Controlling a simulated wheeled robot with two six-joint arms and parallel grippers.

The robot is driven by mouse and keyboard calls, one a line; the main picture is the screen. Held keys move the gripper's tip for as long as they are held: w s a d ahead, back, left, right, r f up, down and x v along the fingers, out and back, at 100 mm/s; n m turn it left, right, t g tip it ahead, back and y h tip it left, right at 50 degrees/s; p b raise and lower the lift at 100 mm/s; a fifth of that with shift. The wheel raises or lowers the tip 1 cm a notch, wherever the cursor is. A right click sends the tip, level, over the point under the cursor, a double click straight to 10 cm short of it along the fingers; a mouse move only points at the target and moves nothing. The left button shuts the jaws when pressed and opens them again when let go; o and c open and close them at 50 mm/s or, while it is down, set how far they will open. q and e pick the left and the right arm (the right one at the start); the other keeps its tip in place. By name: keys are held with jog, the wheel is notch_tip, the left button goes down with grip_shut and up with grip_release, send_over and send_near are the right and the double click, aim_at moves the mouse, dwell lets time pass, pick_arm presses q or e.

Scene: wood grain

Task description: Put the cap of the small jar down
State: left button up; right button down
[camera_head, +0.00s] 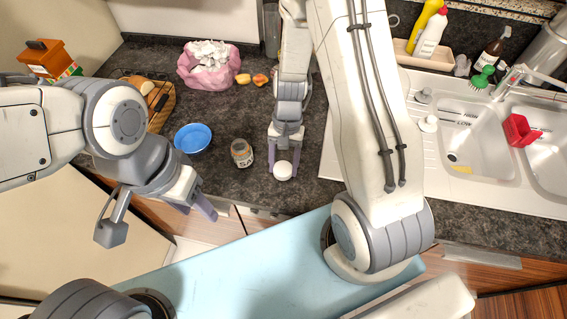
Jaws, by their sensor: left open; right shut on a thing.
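The small jar (242,154) stands on the dark countertop, and its mouth looks uncovered. The white round cap (282,171) is between the fingers of my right gripper (283,165), to the right of the jar and near the counter's front edge. My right gripper is shut on the cap. I cannot tell whether the cap touches the counter. My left gripper (196,208) is open and empty in front of the counter edge, to the lower left of the jar. Part of its fingers is hidden by its own wrist.
A blue bowl (193,138) stands left of the jar. Dark counter is clear around the jar.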

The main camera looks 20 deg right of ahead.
jog(key=shift+f, duration=0.1)
jog(key=shift+f+b, duration=0.45)
jog(key=shift+f, duration=0.05)
jog(key=shift+c, duration=0.7)
grip_release()
jog(key=shift+s, duration=0.1)
jog(key=shift+f, duration=0.1)
